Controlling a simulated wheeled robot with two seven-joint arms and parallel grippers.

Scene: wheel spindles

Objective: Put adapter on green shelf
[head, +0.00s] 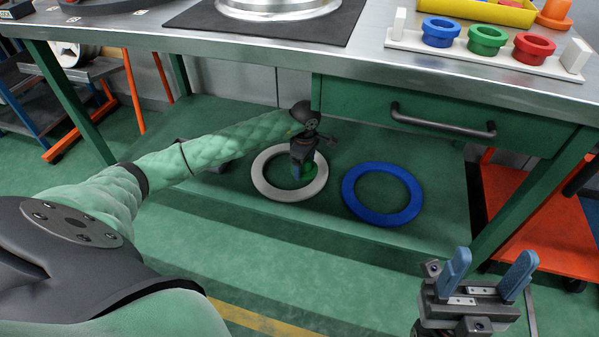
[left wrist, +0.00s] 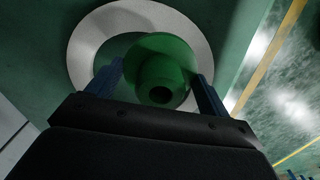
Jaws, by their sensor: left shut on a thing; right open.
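The green adapter (left wrist: 160,82) is a flanged ring between the blue fingers of my left gripper (left wrist: 158,88) in the left wrist view. In the head view my left gripper (head: 304,172) reaches down under the workbench, and the green adapter (head: 308,178) shows partly behind its fingers. It is at the white ring (head: 262,187) lying on the green lower shelf (head: 400,236). I cannot tell whether the adapter touches the shelf. My right gripper (head: 490,275) is open and empty at the lower right, in front of the bench.
A blue ring (head: 350,192) lies on the shelf right of the white one. Above are the steel bench top (head: 360,45) and a green drawer (head: 360,100) with a dark handle. A white rack (head: 500,62) on top holds blue, green and red adapters. Orange carts stand either side.

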